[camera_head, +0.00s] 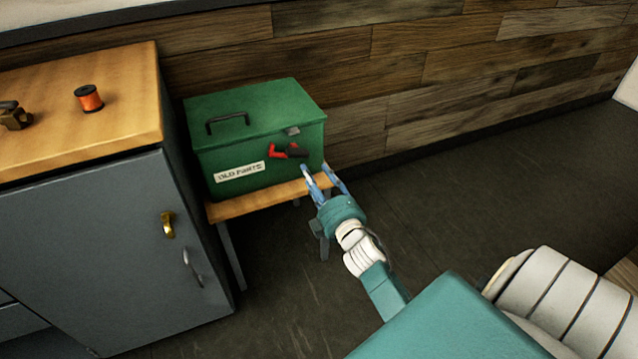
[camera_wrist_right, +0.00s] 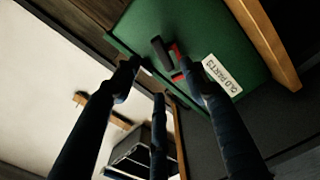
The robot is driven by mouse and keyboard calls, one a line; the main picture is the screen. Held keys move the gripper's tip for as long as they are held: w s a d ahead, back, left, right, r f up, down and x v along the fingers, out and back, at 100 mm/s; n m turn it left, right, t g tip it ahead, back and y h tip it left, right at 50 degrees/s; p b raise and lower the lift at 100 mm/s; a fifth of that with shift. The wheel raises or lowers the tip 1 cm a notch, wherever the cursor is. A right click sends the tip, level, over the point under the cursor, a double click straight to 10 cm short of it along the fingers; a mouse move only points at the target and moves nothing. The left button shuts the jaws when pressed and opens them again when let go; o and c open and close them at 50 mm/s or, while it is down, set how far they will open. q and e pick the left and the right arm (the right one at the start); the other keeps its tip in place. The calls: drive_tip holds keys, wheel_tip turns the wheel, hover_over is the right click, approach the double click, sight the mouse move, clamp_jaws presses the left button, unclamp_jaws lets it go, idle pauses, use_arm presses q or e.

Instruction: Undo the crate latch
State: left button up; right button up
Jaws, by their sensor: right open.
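The green crate (camera_head: 256,140) stands closed on a small wooden bench, with a white label reading "OLD PARTS" and a dark handle on its lid. The latch (camera_head: 288,151), red and black, sits on its front face near the right end. The latch also shows in the right wrist view (camera_wrist_right: 167,55) on the green front (camera_wrist_right: 210,40). My right gripper (camera_head: 322,171) is open and empty, just in front of the crate's lower right corner and apart from the latch. In the wrist view its fingers (camera_wrist_right: 160,75) reach toward the latch. My left gripper is not in view.
The wooden bench (camera_head: 245,207) holds the crate. A grey cabinet (camera_head: 90,255) with a wooden top stands close on the left, carrying an orange spool (camera_head: 88,98) and a brown object (camera_head: 14,116). A plank wall runs behind. The dark floor (camera_head: 470,190) to the right is clear.

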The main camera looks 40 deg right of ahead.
drive_tip(key=v, duration=0.2)
drive_tip(key=shift+s+a, duration=0.15)
drive_tip(key=shift+s, duration=0.2)
